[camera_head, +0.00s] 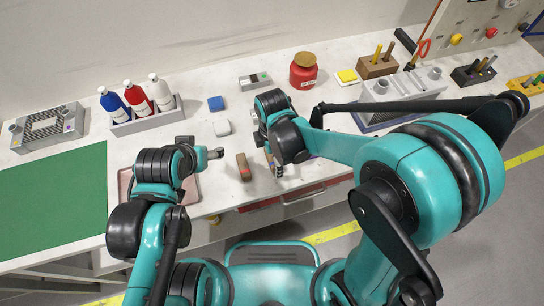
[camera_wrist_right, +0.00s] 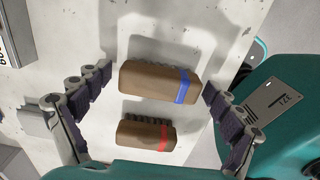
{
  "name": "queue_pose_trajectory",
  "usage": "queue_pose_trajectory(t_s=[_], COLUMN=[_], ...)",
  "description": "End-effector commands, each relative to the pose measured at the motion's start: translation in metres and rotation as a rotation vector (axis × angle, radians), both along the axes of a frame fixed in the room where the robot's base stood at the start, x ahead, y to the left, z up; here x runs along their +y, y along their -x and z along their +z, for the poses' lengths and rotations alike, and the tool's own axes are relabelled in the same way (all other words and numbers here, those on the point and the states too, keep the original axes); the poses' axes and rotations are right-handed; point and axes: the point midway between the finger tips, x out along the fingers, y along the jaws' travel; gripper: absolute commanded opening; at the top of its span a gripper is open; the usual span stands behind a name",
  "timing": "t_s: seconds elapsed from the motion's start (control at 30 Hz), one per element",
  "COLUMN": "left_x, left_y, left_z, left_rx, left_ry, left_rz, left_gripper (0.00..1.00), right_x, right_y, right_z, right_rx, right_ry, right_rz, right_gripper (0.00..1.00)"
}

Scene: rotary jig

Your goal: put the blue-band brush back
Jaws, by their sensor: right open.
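In the right wrist view the blue-band brush (camera_wrist_right: 150,82), a brown wooden block with dark bristles, lies on the pale worktop. The red-band brush (camera_wrist_right: 146,136) lies beside it and also shows in the head view (camera_head: 243,166). My right gripper (camera_wrist_right: 157,82) is open, with one finger on either side of the blue-band brush. No clear grip on it shows. In the head view my right gripper (camera_head: 276,163) points down near the bench's front edge, and its arm hides most of the blue-band brush. My left gripper (camera_head: 214,153) is left of the red-band brush; its jaws are unclear.
A pinkish tray (camera_head: 191,190) lies under my left arm. A white block (camera_head: 222,128) and a blue block (camera_head: 216,103) lie behind the brushes.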

Motion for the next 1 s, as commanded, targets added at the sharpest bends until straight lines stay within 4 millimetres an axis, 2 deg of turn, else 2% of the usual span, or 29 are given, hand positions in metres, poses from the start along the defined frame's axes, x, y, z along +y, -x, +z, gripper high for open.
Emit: queue_pose_trajectory(t_s=[0.17,0.5,0.63,0.8,1.0], left_x=[0.000,0.000,0.000,0.000,0.000], left_y=[0.000,0.000,0.000,0.000,0.000], left_z=[0.007,0.036,0.043,0.047,0.046], left_rx=[0.000,0.000,0.000,0.000,0.000], left_ry=[0.000,0.000,0.000,0.000,0.000], left_rz=[0.000,0.000,0.000,0.000,0.000], left_gripper=[0.67,0.67,0.67,0.67,0.67], right_x=[0.000,0.000,0.000,0.000,-0.002], right_y=[0.000,0.000,0.000,0.000,0.000], right_z=[0.011,0.085,0.107,0.122,0.125], right_rx=[0.000,0.000,0.000,0.000,-0.004], right_ry=[0.000,0.000,0.000,0.000,-0.002], right_rz=[0.000,0.000,0.000,0.000,-0.015], right_gripper=[0.93,0.93,0.93,0.93,0.93])
